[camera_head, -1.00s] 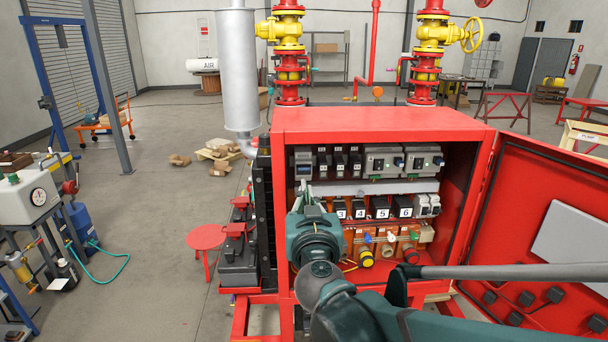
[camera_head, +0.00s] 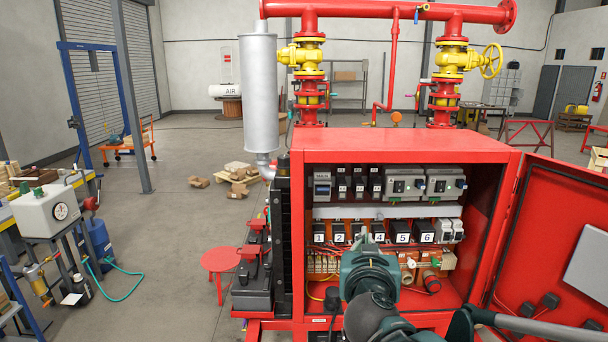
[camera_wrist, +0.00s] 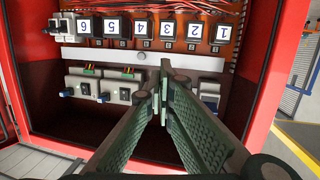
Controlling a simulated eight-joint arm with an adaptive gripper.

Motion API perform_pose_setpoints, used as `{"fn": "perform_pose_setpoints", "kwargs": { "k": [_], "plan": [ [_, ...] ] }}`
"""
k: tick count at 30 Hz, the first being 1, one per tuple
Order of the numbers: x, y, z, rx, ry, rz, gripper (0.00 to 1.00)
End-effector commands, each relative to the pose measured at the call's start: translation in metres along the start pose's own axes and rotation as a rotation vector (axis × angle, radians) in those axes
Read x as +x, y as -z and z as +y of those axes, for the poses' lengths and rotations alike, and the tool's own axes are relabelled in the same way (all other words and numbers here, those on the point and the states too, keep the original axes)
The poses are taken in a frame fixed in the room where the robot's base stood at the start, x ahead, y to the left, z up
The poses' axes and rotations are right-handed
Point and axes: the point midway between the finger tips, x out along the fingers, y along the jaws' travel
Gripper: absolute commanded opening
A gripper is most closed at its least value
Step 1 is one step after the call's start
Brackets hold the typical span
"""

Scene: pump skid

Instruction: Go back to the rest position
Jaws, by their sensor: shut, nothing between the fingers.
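My gripper (camera_wrist: 163,90) is shut and empty in the wrist view, its two fingertips together in front of the white rail (camera_wrist: 110,57) inside the cabinet. In the head view my wrist stands before the open red cabinet (camera_head: 405,141), and the fingers are mostly hidden behind it. The fingertips show near the row of numbered black relays (camera_head: 402,232), around numbers 3 and 4. In the wrist view the cabinet interior appears upside down, with the numbered relays (camera_wrist: 140,28) along the top. I cannot tell whether the fingertips touch anything.
The cabinet door (camera_head: 545,240) stands open at the right. Orange blocks and wiring (camera_head: 325,263) lie low inside. A red stool (camera_head: 221,260) and a grey silencer (camera_head: 259,90) stand to the left.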

Motion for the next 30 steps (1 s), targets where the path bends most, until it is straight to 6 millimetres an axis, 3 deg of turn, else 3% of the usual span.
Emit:
{"fn": "perform_pose_setpoints", "kwargs": {
  "k": [1, 6, 14, 19, 24, 30],
  "plan": [
    [-0.002, -0.018, 0.017, -0.003, -0.025, -0.037, 0.0],
    [-0.016, -0.068, 0.061, -0.022, -0.082, -0.177, 0.0],
    [-0.052, -0.148, 0.103, -0.045, -0.094, -0.403, 0.0],
    [-0.083, -0.199, 0.113, -0.053, -0.048, -0.544, 0.0],
    [-0.116, -0.242, 0.11, -0.056, 0.036, -0.661, 0.0],
    [-0.145, -0.271, 0.098, -0.055, 0.134, -0.739, 0.0]
  ]
}}
